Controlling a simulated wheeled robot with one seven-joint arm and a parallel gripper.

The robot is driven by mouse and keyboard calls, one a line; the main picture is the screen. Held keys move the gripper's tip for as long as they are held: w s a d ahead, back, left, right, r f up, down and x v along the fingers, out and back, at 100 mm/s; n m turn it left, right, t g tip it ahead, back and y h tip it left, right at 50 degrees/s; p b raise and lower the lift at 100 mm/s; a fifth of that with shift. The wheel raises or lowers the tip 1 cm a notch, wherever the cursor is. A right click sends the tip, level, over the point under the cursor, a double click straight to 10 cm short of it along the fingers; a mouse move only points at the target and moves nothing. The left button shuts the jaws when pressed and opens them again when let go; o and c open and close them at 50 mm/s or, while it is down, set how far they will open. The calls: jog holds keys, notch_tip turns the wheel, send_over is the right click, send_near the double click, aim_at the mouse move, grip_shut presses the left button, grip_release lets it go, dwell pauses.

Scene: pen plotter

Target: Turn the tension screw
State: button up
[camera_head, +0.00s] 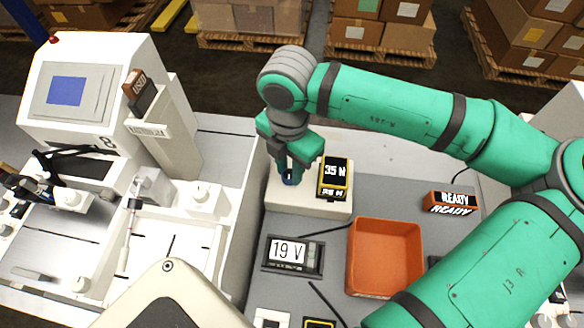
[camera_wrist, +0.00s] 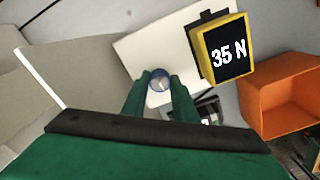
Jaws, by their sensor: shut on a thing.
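The tension screw is a small round blue-grey knob (camera_wrist: 159,80) on a white block (camera_wrist: 128,48). In the wrist view it sits between the fingertips of my gripper (camera_wrist: 160,86), which is shut on it. In the head view my gripper (camera_head: 290,176) points down at the white block (camera_head: 310,207), and a bit of the blue knob shows between the fingers. A yellow-framed display (camera_head: 335,177) reading "35 N" stands on the block just right of my gripper. It also shows in the wrist view (camera_wrist: 228,57).
The white plotter (camera_head: 150,225) with a blue screen (camera_head: 66,90) stands at left. A "19 V" meter (camera_head: 292,255) and an orange tray (camera_head: 385,255) lie in front of the block. A "READY" sign (camera_head: 450,201) stands at right. Pallets of boxes are behind.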

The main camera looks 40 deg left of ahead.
aim_at(289, 174)
jog(key=shift+n, duration=1.3)
jog(key=o, duration=1.1)
jog(key=shift+s, duration=0.1)
jog(key=shift+c, duration=0.2)
jog(key=shift+r, duration=0.1)
jog(key=shift+r, duration=0.3)
notch_tip(289, 174, up, 10)
